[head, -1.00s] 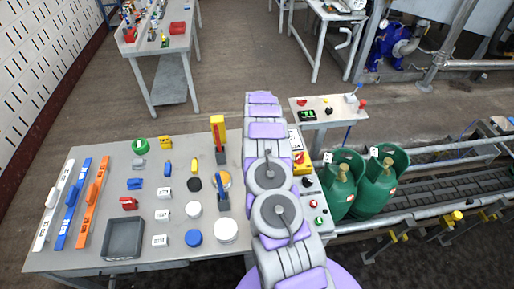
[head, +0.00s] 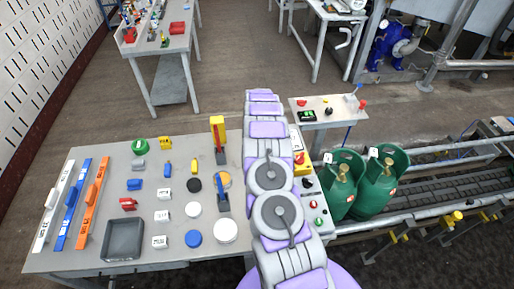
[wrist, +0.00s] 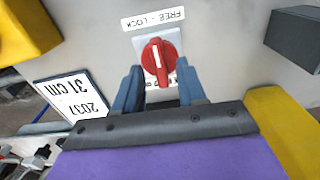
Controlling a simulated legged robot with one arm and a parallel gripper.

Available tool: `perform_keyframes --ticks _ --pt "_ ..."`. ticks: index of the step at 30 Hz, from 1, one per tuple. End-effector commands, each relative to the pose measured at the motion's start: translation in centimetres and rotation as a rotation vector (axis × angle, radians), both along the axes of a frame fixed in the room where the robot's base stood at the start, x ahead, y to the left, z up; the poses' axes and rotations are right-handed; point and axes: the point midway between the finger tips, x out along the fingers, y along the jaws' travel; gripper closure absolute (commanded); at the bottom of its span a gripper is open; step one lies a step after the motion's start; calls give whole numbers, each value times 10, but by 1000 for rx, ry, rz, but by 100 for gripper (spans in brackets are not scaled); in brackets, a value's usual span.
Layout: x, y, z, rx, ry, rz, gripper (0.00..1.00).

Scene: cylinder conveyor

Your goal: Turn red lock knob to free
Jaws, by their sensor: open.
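The red lock knob (wrist: 155,60) sits on a light plate on a grey panel in the wrist view. Its white pointer line runs nearly straight up and down in the picture. A white label (wrist: 152,18) reading FREE - LOCK is above it. My gripper (wrist: 159,67) is open, with one blue-grey finger on each side of the knob's lower part. I cannot tell whether either finger touches the knob. In the head view my purple and grey arm reaches forward over the table, and the gripper itself is not clearly seen there.
In the wrist view, yellow blocks stand at the upper left and lower right, a dark box (wrist: 296,36) at the upper right. A white card (wrist: 77,97) is at left. Green gas cylinders (head: 376,182) stand right of the arm, and the table (head: 85,190) holds many small parts.

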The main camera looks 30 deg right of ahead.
Motion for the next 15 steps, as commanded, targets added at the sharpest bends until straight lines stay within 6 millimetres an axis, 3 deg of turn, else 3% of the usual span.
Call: perform_keyframes --ticks 5,15 --pt "1 0 28 0 -4 -1 60" --pt "2 -2 102 0 -4 0 60"
